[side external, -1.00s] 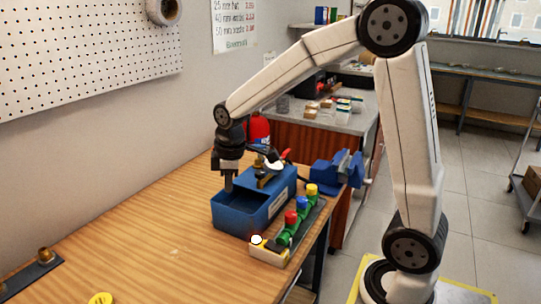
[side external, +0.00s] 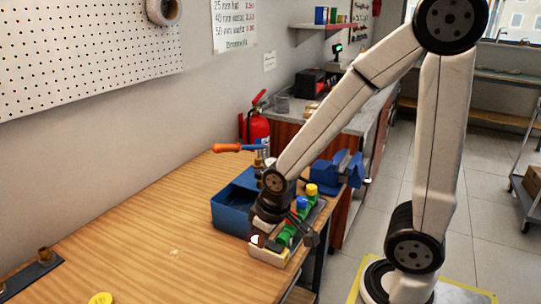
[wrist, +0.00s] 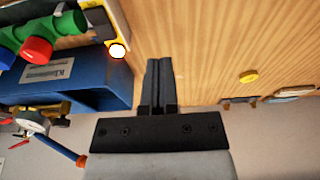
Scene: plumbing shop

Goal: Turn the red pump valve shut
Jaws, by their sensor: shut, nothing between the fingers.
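A blue pump tank (side external: 232,215) stands on the bench. In the wrist view, its brass fittings and round gauge (wrist: 33,121) are at the lower left. A small red handle (wrist: 19,143) shows beside the gauge; its exact angle is unclear. My arm hides that handle in the side view. The pump's long lever with its orange grip (side external: 228,148) points left. My gripper (wrist: 160,62) is shut and empty, apart from the red handle, beyond the tank's open end. In the side view my gripper (side external: 261,233) is low beside the white lamp.
A green manifold with a red knob (wrist: 37,50), a blue knob (side external: 302,202) and a yellow knob (side external: 312,189) stands beside the tank. A white lamp (wrist: 117,50) is at its near end. A blue vise (side external: 338,168) is behind. The bench's left part is mostly clear.

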